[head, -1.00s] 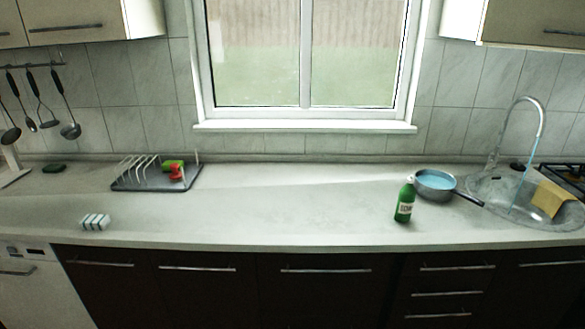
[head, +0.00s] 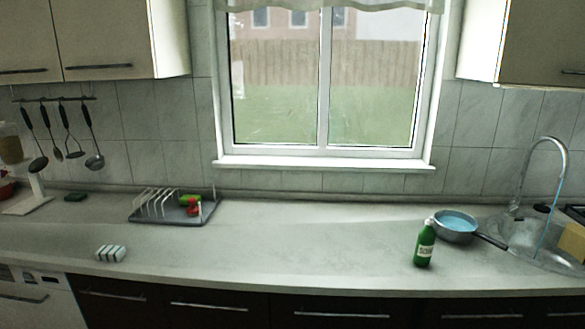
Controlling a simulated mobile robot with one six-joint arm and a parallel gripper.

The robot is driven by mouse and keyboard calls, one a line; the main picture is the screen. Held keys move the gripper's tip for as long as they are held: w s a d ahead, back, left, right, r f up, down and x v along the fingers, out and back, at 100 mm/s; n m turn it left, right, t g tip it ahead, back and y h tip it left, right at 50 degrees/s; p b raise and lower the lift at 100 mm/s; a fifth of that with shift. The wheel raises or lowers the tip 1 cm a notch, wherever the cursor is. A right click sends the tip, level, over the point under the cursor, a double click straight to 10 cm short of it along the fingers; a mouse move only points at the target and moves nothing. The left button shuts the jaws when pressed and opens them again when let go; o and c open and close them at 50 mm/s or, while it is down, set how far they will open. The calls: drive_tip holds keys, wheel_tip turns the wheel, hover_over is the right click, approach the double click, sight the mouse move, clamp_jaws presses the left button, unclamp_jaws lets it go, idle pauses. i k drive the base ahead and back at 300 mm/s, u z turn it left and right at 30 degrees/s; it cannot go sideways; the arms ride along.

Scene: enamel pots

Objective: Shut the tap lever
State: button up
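The tap (head: 545,142) is a tall curved metal spout at the right, standing at the back edge of the sink (head: 528,235). A thin blue stream (head: 549,222) runs from its mouth down into the sink. A small dark part (head: 542,208) shows near the tap's base; I cannot tell whether it is the lever. My gripper is not in view.
A pan (head: 455,227) with blue contents stands left of the sink, its handle pointing over the sink edge. A green bottle (head: 425,245) stands in front of it. A dish rack (head: 172,206) and a striped block (head: 110,253) are at left. The middle counter (head: 310,235) is clear.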

sight(520, 188)
drive_tip(key=z, duration=4.1)
drive_tip(key=i, duration=0.1)
drive_tip(key=u, duration=2.85)
